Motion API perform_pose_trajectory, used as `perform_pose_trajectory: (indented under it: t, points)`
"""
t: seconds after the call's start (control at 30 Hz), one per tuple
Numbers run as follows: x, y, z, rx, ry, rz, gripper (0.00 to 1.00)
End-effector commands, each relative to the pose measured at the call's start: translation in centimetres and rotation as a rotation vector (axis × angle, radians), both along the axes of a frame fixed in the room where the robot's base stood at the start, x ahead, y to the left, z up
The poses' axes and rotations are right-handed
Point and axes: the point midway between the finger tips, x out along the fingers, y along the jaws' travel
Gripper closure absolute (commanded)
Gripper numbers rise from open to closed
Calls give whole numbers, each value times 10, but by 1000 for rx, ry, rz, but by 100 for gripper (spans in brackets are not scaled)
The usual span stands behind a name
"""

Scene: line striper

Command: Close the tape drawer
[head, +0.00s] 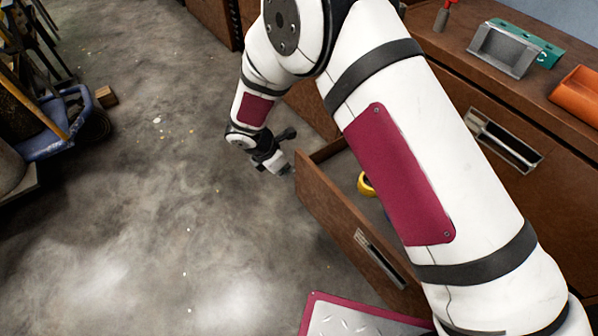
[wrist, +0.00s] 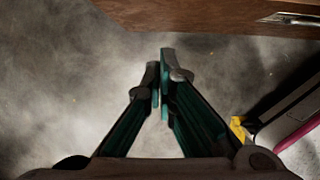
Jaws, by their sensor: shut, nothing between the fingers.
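The tape drawer (head: 345,222) is a brown wooden drawer pulled out of the cabinet, with a metal recessed handle on its front. A yellow roll of tape (head: 366,184) lies inside it. My arm covers much of the drawer's inside and right part. My gripper (head: 284,170) is shut and empty, just beyond the drawer's far front corner in the head view; I cannot tell if it touches. In the wrist view, my gripper (wrist: 160,70) points over the floor, and the drawer's wooden edge (wrist: 190,14) with a metal handle crosses the top, apart from the fingertips.
The cabinet's wooden top (head: 455,65) holds a grey metal block (head: 503,50), a teal part (head: 535,47) and an orange object (head: 577,95). A blue wheeled cart (head: 60,135) and a small wooden block (head: 106,97) stand at left.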

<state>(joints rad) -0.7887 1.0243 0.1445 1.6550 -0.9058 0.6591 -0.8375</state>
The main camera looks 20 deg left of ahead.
Motion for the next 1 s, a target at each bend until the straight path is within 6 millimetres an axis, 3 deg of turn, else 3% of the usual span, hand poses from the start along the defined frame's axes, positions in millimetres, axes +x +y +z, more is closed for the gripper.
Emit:
perform_pose_trajectory:
  t: [0.53, 0.7, 1.0]
  points:
    - [29, -25, -94, -1, 1, -6, 100]
    - [50, -39, -88, 2, -1, -9, 100]
    - [60, -47, -86, 0, 0, -5, 100]
